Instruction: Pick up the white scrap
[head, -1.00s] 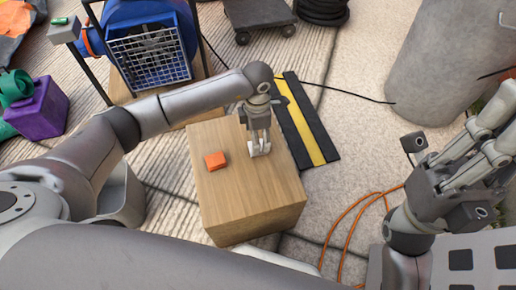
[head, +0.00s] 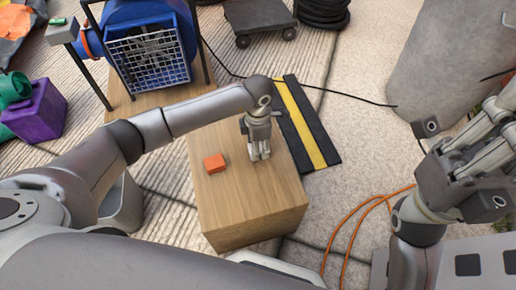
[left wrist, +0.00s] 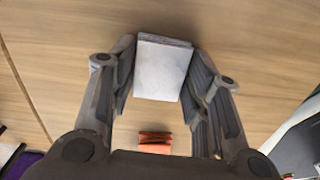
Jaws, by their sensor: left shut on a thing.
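The white scrap (left wrist: 161,70) is a pale, flat-faced block between my left fingertips in the left wrist view. My left gripper (head: 259,154) is shut on it, pointing down over the wooden block's top. In the head view the fingers mostly hide the scrap, and I cannot tell whether it still touches the wood. My right gripper (head: 482,140) is at the right edge of the head view, away from the wooden block. Its fingers are partly cut off, so its opening is unclear.
An orange block (head: 214,163) lies on the wooden block (head: 252,205), left of my left gripper; it also shows in the left wrist view (left wrist: 155,142). A black and yellow ramp (head: 308,130) lies right of the wooden block. A blue blower (head: 150,50) stands behind. Orange cable (head: 350,235) crosses the floor.

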